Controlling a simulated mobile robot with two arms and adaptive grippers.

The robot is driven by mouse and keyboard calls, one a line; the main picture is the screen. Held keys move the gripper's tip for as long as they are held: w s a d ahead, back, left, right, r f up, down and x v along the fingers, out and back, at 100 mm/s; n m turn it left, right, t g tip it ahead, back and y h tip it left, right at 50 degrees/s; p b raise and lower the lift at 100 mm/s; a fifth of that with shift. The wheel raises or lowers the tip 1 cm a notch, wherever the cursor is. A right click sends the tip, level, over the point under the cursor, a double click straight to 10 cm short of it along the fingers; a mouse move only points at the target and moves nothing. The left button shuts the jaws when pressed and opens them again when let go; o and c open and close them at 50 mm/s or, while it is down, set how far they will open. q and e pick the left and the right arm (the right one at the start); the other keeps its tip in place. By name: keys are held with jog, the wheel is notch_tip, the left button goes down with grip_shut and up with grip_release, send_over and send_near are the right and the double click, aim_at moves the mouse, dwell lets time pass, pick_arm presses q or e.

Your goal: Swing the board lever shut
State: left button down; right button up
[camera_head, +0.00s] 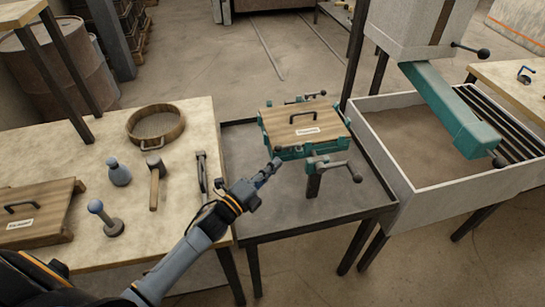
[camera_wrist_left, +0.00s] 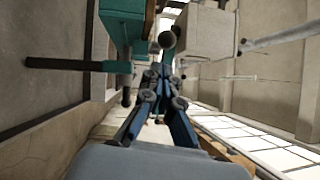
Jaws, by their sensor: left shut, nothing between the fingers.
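A wooden board (camera_head: 296,122) with a dark handle and a white label lies on a teal frame (camera_head: 288,153) on the middle table. A lever ending in a dark ball knob (camera_head: 357,178) sticks out at the front right of the frame. Another lever with a dark knob (camera_head: 323,93) lies along its back edge. My left gripper (camera_head: 275,164) is shut and empty, close to the frame's front left corner. In the left wrist view its shut fingers (camera_wrist_left: 163,76) point toward a dark ball knob (camera_wrist_left: 167,40); contact cannot be told. My right gripper is out of view.
A sand-filled bin (camera_head: 455,187) stands at right. The middle table's front (camera_head: 280,215) is mostly clear.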

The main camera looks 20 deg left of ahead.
pick_arm(q)
jog(key=shift+w+a+r, duration=0.1)
jog(key=shift+w+a, duration=0.1)
jog(key=shift+w, duration=0.25)
jog(key=shift+w+a+r, duration=0.1)
jog(key=shift+w+a, duration=0.1)
jog(key=shift+w, duration=0.25)
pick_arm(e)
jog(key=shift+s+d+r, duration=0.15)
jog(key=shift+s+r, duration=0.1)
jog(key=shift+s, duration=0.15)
pick_arm(q)
jog(key=shift+w+a+m+g+h+b, duration=0.7)
jog(key=shift+a+h+b, duration=0.25)
jog(key=shift+h, duration=0.25)
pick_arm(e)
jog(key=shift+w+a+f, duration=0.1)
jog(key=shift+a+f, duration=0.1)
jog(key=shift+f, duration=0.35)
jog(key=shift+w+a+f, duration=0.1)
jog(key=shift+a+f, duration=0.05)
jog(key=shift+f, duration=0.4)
pick_arm(q)
jog(key=shift+w, duration=0.1)
jog(key=shift+f, duration=0.15)
